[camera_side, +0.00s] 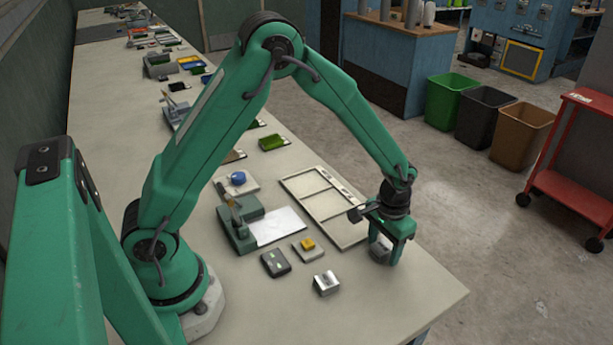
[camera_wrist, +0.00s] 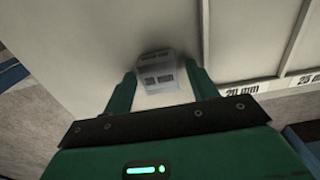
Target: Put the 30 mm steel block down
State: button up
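A grey steel block (camera_side: 380,248) is between the fingers of my gripper (camera_side: 387,254), low over the bench at the near right end of the frame tray. The pale frame tray (camera_side: 311,186) has several compartments and a label strip; "20 mm" and "25 mm" show in the wrist view.
A second steel block (camera_side: 326,283) stands on the bench left of my gripper. Nearby are a dark device (camera_side: 275,263), a yellow piece (camera_side: 307,244) on a small plate, a white sheet (camera_side: 278,226) and a green-grey fixture (camera_side: 240,222). The bench's right edge is close to my gripper.

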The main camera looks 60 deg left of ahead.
aim_at(384, 245)
jog(key=shift+r, duration=0.15)
notch_tip(384, 245, up, 12)
dwell(0.8)
dwell(0.5)
jog(key=s+a+r+t, duration=0.3)
jog(key=s+a+r, duration=0.3)
jog(key=s+r, duration=0.35)
jog(key=s+a+r+t, duration=0.1)
jog(key=s+a, duration=0.1)
jog(key=s, duration=0.3)
jog(key=s+a+r+t, duration=0.1)
jog(key=s, duration=0.5)
jog(key=shift+s+a+r+t, duration=0.25)
jog(key=shift+a+r+t, duration=0.05)
jog(key=shift+a+r, duration=0.05)
dwell(0.7)
